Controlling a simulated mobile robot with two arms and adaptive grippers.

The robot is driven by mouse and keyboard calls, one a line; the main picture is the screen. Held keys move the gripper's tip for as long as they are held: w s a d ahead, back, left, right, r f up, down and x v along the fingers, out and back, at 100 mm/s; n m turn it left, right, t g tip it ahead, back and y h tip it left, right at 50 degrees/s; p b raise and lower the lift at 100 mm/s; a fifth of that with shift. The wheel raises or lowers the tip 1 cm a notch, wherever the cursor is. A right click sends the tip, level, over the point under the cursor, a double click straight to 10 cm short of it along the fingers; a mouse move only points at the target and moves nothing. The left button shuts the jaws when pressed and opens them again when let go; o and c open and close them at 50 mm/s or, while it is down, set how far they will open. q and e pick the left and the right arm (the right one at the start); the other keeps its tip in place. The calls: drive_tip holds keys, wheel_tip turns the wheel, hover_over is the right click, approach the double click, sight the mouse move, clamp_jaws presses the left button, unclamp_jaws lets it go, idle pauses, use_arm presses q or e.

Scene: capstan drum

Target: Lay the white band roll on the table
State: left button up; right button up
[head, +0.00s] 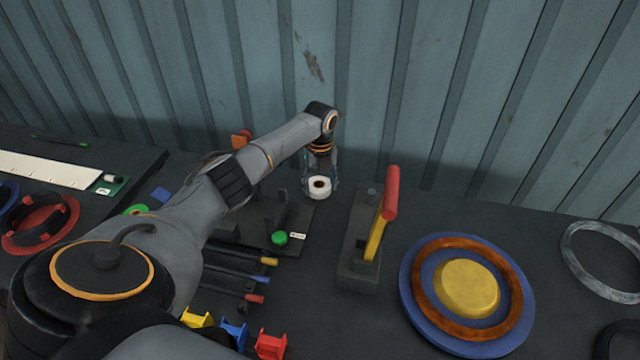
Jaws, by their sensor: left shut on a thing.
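The white band roll (319,193) is a small white ring with a dark centre, near the back of the dark table (330,325) in the head view. My left gripper (320,180) points down and is shut on the roll. The roll is low, close to the table top; I cannot tell whether it touches. My right gripper is not in view.
Right of the roll stands a dark block with a red-handled yellow lever (385,222). A blue disc with a brown ring and yellow centre (467,287) lies further right. A green-ended dark rod (280,237) lies just in front left. Corrugated wall (420,90) rises behind.

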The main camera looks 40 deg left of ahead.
use_arm(q)
drive_tip(key=shift+f, duration=0.15)
drive_tip(key=o, duration=1.2)
drive_tip(key=shift+c, duration=0.2)
drive_tip(key=shift+r, duration=0.4)
wheel_tip(320, 180, up, 12)
drive_tip(key=b, duration=0.1)
drive_tip(key=shift+f+b, duration=0.2)
drive_tip(key=shift+b, duration=0.15)
